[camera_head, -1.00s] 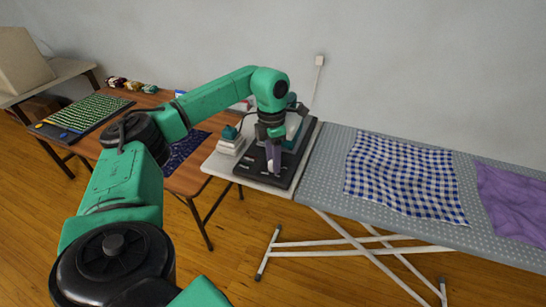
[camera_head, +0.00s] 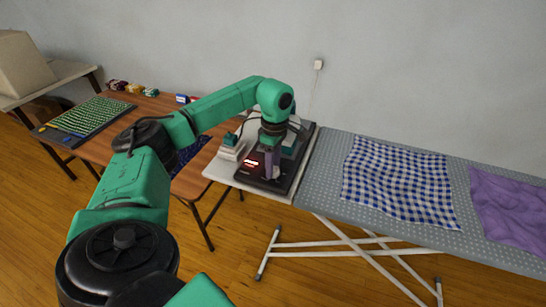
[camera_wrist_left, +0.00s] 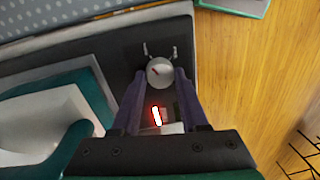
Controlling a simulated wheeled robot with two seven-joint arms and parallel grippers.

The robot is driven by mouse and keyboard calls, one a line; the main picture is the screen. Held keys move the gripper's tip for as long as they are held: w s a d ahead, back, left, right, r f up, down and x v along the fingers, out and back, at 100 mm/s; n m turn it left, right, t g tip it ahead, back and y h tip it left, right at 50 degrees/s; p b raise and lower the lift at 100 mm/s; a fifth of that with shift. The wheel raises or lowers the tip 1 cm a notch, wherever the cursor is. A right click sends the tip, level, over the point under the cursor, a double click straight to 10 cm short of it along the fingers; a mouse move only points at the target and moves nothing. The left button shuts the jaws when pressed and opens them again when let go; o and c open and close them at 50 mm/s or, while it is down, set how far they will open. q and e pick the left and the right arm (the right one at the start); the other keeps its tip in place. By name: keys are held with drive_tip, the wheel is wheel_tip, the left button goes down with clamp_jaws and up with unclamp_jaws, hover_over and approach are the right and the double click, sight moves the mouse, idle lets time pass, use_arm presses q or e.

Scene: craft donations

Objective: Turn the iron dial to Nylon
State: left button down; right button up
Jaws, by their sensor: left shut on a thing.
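The iron station's black base (camera_head: 285,181) sits on the white end of the ironing board. In the left wrist view the round pale dial (camera_wrist_left: 160,72) has a small dark reddish mark on its face. My left gripper (camera_head: 271,174) points down over the base; in the left wrist view its purple fingers (camera_wrist_left: 160,78) are closed around the dial, one on each side. A red light (camera_wrist_left: 157,115) glows beside the dial and also shows in the head view (camera_head: 250,163). The teal and white iron (camera_wrist_left: 60,120) lies beside the dial. Dial lettering is not readable. My right gripper is out of view.
A blue checked cloth (camera_head: 398,182) and a purple cloth (camera_head: 510,205) lie on the grey ironing board (camera_head: 330,175). A brown table (camera_head: 115,135) holds a green beaded tray (camera_head: 90,115).

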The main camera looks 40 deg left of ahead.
use_arm(q)
drive_tip(key=shift+w+r+m, duration=0.1)
drive_tip(key=shift+r+m, duration=0.05)
drive_tip(key=shift+m, duration=0.55)
drive_tip(key=shift+c, duration=2.2)
unclamp_jaws()
